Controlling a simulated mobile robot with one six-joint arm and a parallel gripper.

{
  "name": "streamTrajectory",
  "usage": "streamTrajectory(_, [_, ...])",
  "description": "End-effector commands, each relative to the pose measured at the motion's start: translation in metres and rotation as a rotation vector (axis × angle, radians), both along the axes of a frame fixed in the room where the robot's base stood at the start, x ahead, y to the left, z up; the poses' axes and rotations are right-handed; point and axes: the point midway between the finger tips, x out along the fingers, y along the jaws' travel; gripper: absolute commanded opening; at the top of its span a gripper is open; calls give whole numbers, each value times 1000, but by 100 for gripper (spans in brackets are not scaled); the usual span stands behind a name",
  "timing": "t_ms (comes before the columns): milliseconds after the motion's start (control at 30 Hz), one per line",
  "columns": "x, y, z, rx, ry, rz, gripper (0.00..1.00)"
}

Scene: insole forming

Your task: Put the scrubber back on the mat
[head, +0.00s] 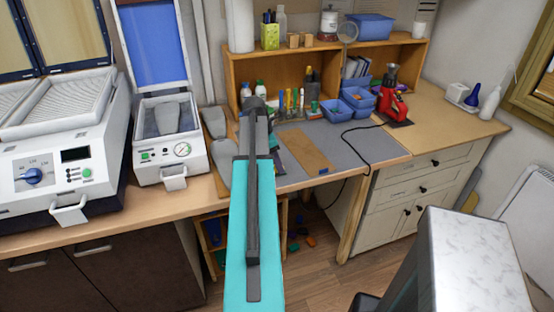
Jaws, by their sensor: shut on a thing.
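The grey mat (349,147) lies on the workbench, right of my arm. My arm reaches forward over the bench and covers the mat's left part. My gripper (278,157) shows only as a small dark piece at the arm's right side, over the mat's left part. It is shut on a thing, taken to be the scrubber. The fingertips and the scrubber are mostly hidden behind my arm, so I cannot tell their height over the mat.
A brown board (305,150) lies on the mat. Blue bins (340,110) and a red tool (392,103) stand behind and right, with a black cable crossing the mat. Grey insole shapes (215,123) and a white press (168,145) are left. The mat's right part is mostly clear.

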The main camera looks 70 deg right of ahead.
Motion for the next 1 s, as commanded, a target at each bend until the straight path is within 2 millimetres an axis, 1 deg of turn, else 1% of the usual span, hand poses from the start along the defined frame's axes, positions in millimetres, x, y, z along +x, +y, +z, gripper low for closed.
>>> streamTrajectory(33, [0, 0, -1, 0, 0, 0, 30])
streamTrajectory(67, [0, 0, -1, 0, 0, 0, 56])
streamTrajectory(133, [0, 0, -1, 0, 0, 0, 68])
streamTrajectory(167, [0, 0, -1, 0, 0, 0, 70])
streamTrajectory(467, [0, 0, 0, 0, 0, 0, 70])
streamTrajectory(667, [1, 0, 5, -1, -1, 0, 70])
streamTrajectory(833, [4, 3, 17, -1, -1, 2, 70])
streamTrajectory(1000, [9, 6, 35, -2, 0, 1, 70])
